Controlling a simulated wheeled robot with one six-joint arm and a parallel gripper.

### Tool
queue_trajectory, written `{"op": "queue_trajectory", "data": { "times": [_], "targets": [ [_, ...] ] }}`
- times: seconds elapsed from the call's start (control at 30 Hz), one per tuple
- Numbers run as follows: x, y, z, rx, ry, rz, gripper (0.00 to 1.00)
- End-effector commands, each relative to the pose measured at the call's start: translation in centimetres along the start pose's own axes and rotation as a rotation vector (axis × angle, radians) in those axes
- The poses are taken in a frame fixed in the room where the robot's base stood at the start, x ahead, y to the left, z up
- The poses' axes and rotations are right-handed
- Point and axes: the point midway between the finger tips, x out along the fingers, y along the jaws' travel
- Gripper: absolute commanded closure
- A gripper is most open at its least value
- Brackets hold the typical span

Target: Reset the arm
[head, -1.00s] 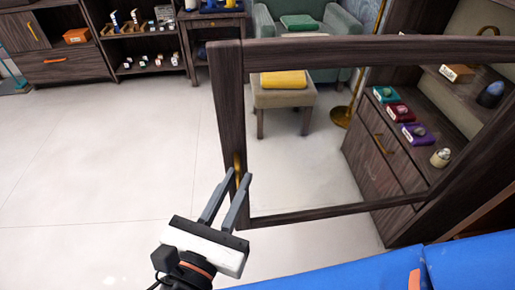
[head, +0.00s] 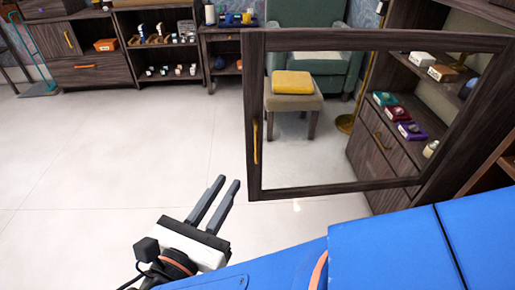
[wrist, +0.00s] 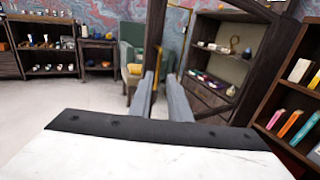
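My gripper (head: 218,200) is in the lower middle of the head view, over the pale floor. Its two grey fingers stand a little apart with nothing between them. It is left of the open cabinet door (head: 255,90), a dark wood frame with a brass handle (head: 256,142), and is clear of the handle.
The dark wood cabinet (head: 377,165) at the right holds several small boxes. A stool (head: 292,103) with a yellow cloth stands behind the door. Shelves line the back wall. A bookcase (wrist: 290,90) stands at the right in the wrist view. The left floor is clear.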

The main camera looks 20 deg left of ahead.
Motion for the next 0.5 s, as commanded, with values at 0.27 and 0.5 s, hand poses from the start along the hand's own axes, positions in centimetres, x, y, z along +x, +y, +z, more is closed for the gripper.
{"op": "queue_trajectory", "data": {
  "times": [0.27, 0.5],
  "targets": [
    [0.00, 0.01, 0.00, 0.000, 0.000, 0.000, 0.83],
    [0.42, -0.30, 0.01, 0.005, 0.006, -0.010, 0.83]
  ]
}}
